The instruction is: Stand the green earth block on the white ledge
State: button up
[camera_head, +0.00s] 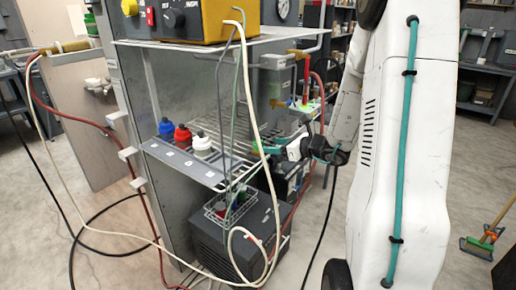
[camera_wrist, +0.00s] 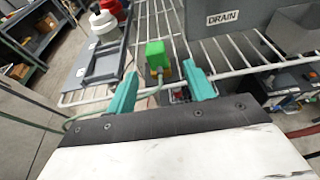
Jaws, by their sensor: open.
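The green earth block (camera_wrist: 155,50) stands out in the wrist view beyond and between my teal fingertips, with a pale green cable running from its lower part to the left. It also shows in the camera_head view as a small green patch (camera_head: 257,147). My gripper (camera_wrist: 162,88) is open, with a finger on either side and a visible gap to the block; it also shows in the camera_head view (camera_head: 275,150).
Loose cables hang in front of the cart, and a wire basket (camera_head: 228,205) is below. A grey DRAIN box (camera_wrist: 228,18) is at the upper right.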

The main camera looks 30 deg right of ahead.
aim_at(262, 144)
jog(key=x, duration=0.5)
jog(key=shift+w+a+r, duration=0.2)
jog(key=shift+w+a, duration=0.05)
jog(key=shift+w, duration=0.05)
grip_shut()
